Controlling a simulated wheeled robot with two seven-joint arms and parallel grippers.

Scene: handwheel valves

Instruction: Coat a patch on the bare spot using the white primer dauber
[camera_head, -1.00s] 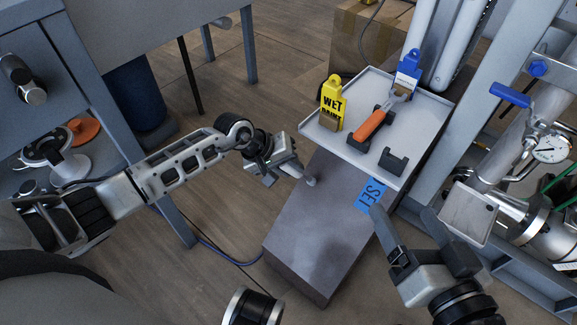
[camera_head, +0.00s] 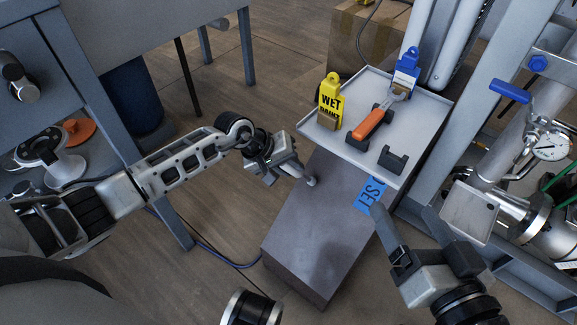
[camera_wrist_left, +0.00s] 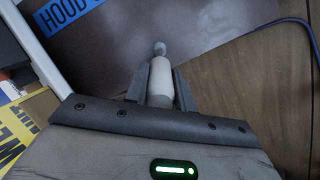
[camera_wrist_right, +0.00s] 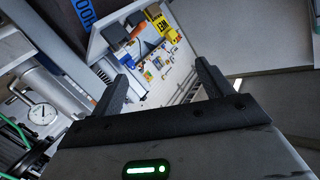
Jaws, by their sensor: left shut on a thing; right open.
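My left gripper (camera_head: 294,168) is shut on the white primer dauber (camera_wrist_left: 160,78), which also shows in the head view (camera_head: 311,181). Its rounded tip points away from the jaws, over the upper left part of the grey-brown hood panel (camera_head: 300,225). I cannot tell whether the tip touches the panel. A darker, blurred area shows lower on the panel; I cannot tell if it is the bare spot or a shadow. My right gripper (camera_head: 421,228) is open and empty, beside the panel's right edge; its fingers also show in the right wrist view (camera_wrist_right: 160,85).
A blue label (camera_head: 368,193) lies on the panel. Pipes and a gauge (camera_head: 550,146) stand right.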

